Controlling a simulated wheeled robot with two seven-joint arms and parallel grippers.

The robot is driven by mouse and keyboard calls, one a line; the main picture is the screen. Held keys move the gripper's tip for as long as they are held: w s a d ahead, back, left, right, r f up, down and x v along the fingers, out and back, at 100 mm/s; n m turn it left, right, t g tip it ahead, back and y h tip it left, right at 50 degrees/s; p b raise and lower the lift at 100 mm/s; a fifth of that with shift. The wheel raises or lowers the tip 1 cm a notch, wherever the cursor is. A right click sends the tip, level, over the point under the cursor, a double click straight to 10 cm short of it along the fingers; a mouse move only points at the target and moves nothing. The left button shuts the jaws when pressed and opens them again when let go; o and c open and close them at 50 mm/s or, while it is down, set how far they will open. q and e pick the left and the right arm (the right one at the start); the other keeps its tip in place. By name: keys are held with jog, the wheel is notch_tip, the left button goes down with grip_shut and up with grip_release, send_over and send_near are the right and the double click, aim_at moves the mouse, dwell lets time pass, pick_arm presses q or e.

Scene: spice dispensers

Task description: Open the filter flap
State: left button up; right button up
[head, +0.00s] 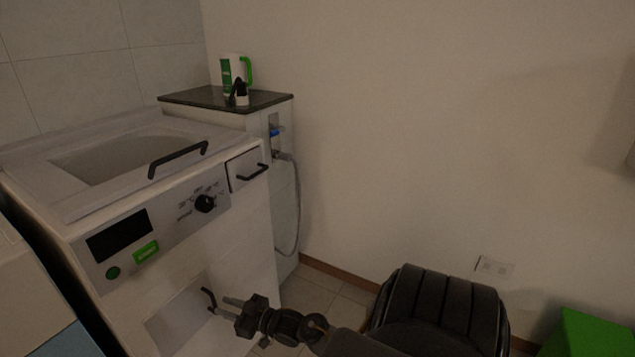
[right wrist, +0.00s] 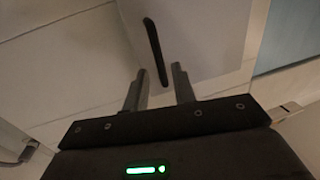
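The filter flap (head: 178,318) is a greyish panel low on the front of the white washing machine (head: 235,262). It looks flush with the front, though its lower part is cut off by the picture edge. Its black bar handle (head: 209,298) is at the flap's right side; the handle also shows in the right wrist view (right wrist: 154,48). My right gripper (head: 222,306) is just in front of the handle. In the right wrist view my right gripper (right wrist: 159,76) is open, its fingers apart, with the handle ahead of the gap and nothing between them. My left gripper is not in view.
The machine's control panel (head: 150,237), a drawer with a black handle (head: 246,168) and the lid handle (head: 178,159) are above the flap. A hose (head: 297,205) hangs behind. A cabinet (head: 225,98) holds a bottle (head: 232,72). A green box (head: 590,335) is at lower right.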

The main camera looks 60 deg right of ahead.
jog(key=s+a+f+g+h+p, duration=0.1)
jog(key=s+a+f+g+p, duration=0.2)
jog(key=s+f, duration=0.4)
jog(key=s+a+f+g+p, duration=0.3)
jog(key=s+f+g+p, duration=0.2)
jog(key=s, duration=1)
jog(key=s+a+f+g+h+p, duration=0.1)
jog(key=s+a+f+g+p, duration=0.2)
jog(key=s+f+p, duration=0.5)
jog(key=shift+s+f+m+g+h, duration=0.35)
jog(key=shift+s+g, duration=0.55)
jog(key=shift+s, duration=1.1)
jog(key=shift+d, duration=0.1)
